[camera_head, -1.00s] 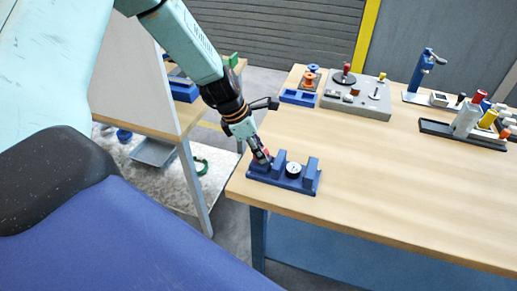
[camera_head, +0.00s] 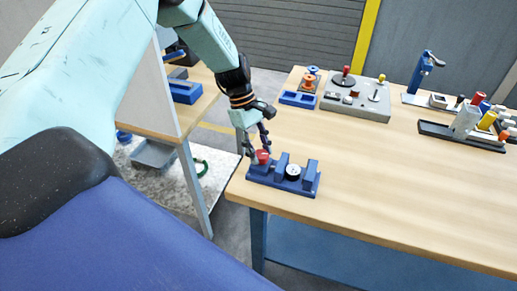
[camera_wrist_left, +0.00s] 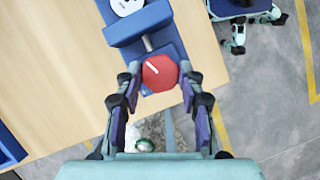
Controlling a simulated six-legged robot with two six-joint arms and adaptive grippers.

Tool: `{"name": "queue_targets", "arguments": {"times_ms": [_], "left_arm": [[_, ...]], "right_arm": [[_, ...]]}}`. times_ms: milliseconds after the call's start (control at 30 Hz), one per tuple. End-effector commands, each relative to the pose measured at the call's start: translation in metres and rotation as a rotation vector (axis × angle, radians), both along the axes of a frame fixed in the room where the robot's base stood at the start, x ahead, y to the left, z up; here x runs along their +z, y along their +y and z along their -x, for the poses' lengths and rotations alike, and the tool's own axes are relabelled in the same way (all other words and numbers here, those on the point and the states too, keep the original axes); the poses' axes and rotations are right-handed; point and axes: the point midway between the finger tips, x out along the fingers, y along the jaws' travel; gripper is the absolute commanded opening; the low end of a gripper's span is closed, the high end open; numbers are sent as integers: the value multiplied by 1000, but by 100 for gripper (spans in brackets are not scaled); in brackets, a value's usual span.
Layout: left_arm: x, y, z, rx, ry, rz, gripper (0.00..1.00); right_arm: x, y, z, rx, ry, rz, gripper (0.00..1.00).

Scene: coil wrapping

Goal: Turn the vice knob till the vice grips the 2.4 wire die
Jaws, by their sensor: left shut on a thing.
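The blue vice (camera_head: 284,184) sits at the table's near left corner. Its red knob (camera_head: 262,156) is at the left end; in the left wrist view the knob (camera_wrist_left: 159,75) has a white mark and a grey shaft toward a blue jaw block (camera_wrist_left: 137,24). The wire die (camera_head: 293,171), a round white-and-black piece, sits between the vice's two upright blocks; I cannot tell whether both touch it. It is partly cut off in the wrist view (camera_wrist_left: 125,5). My left gripper (camera_head: 258,148) is shut on the knob, one finger on each side. My right gripper is out of view.
A grey board with knobs (camera_head: 352,98), a blue tray (camera_head: 298,98) and a blue stand (camera_head: 424,72) are at the back of the table. A black tray of coloured pieces (camera_head: 465,134) is at the right. The table's middle is clear.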

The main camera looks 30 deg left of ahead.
Motion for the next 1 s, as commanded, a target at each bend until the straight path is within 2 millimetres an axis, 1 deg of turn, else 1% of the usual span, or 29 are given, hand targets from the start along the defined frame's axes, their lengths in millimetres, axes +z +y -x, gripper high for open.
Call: {"name": "queue_targets", "arguments": {"times_ms": [33, 1000], "left_arm": [[-3, -1, 1, -48, 6, 0, 7], [-3, -5, -1, -965, 10, 4, 7]], "right_arm": [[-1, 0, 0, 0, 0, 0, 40], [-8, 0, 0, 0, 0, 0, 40]]}}
